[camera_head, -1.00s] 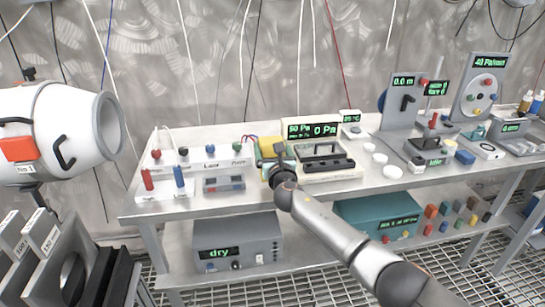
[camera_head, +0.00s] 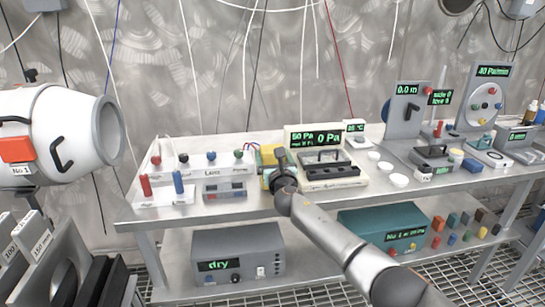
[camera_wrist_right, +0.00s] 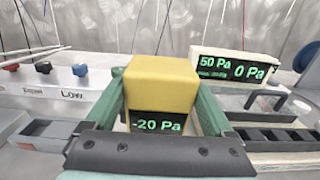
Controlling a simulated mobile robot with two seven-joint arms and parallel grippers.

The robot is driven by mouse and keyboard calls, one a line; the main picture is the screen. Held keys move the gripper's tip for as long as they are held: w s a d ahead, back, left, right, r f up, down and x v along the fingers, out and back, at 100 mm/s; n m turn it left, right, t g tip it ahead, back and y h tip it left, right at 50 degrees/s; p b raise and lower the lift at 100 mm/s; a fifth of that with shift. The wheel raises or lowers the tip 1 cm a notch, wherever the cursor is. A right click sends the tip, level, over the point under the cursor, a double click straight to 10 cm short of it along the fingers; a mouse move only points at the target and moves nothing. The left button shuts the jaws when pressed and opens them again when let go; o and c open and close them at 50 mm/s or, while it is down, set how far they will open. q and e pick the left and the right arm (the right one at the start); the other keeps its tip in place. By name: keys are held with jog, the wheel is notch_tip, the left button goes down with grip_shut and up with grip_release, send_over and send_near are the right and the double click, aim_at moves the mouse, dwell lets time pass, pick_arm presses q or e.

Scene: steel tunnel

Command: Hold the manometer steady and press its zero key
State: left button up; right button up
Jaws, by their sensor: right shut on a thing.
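The manometer (camera_wrist_right: 160,84) is a yellow box with a dark display reading -20 Pa in the right wrist view. In the head view the manometer (camera_head: 267,153) stands on the bench, partly hidden by my right arm. My right gripper (camera_head: 279,170) is shut on it. In the wrist view the green fingers of the right gripper (camera_wrist_right: 160,100) lie along its left and right sides. A dark bar crosses below the display and hides the manometer's lower front. I cannot make out the zero key. My left gripper is not in view.
A cream unit (camera_head: 318,138) reading 50 Pa and 0 Pa stands just right of the manometer. A row of coloured valves (camera_head: 197,160) stands to its left. White round dishes (camera_head: 398,180) lie further right. The bench's front strip (camera_head: 230,212) is clear.

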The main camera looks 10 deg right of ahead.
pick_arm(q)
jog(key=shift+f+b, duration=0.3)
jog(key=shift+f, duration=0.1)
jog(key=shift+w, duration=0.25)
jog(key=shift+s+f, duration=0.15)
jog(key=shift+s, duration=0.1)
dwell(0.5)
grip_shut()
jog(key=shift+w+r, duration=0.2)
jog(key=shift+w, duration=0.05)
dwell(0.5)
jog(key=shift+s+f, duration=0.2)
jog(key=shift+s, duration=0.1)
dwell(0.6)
